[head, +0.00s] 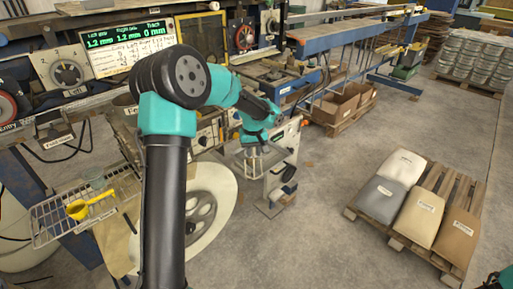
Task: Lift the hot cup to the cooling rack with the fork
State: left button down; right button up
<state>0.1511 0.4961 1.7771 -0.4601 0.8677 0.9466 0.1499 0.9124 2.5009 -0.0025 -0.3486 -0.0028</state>
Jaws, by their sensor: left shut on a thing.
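My left gripper (254,145) is at the middle of the head view, over a small bench machine. It is shut on a thin pale piece (254,163) that looks like the fork, though it is too small to be sure. A wire rack (48,224) juts out at the left, far from the gripper. A yellow scoop-shaped thing (78,209) with a handle lies on the rack. A small clear vessel (97,181) is near the rack's back edge. I cannot make out a cup at the gripper. My right gripper is not in view.
A large pale disc (222,200) stands below the bench, partly behind my left arm. A panel with a green readout (125,38) is at the back left. A pallet with several labelled sacks (418,212) is on the right. The floor between is clear.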

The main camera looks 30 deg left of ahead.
pick_arm(q)
jog(key=shift+a+f, duration=0.1)
jog(key=shift+f, duration=0.05)
jog(key=w+a+f, duration=0.4)
jog(key=w+a, duration=0.4)
jog(key=w, duration=0.2)
jog(key=shift+w+f, duration=0.2)
jog(key=shift+w, duration=0.15)
dwell(2.1)
jog(key=shift+d+r, duration=0.1)
jog(key=shift+r, duration=0.1)
dwell(0.6)
notch_tip(320, 180, up, 7)
jog(key=shift+r, duration=0.15)
dwell(2.0)
jog(key=shift+d+r, duration=0.1)
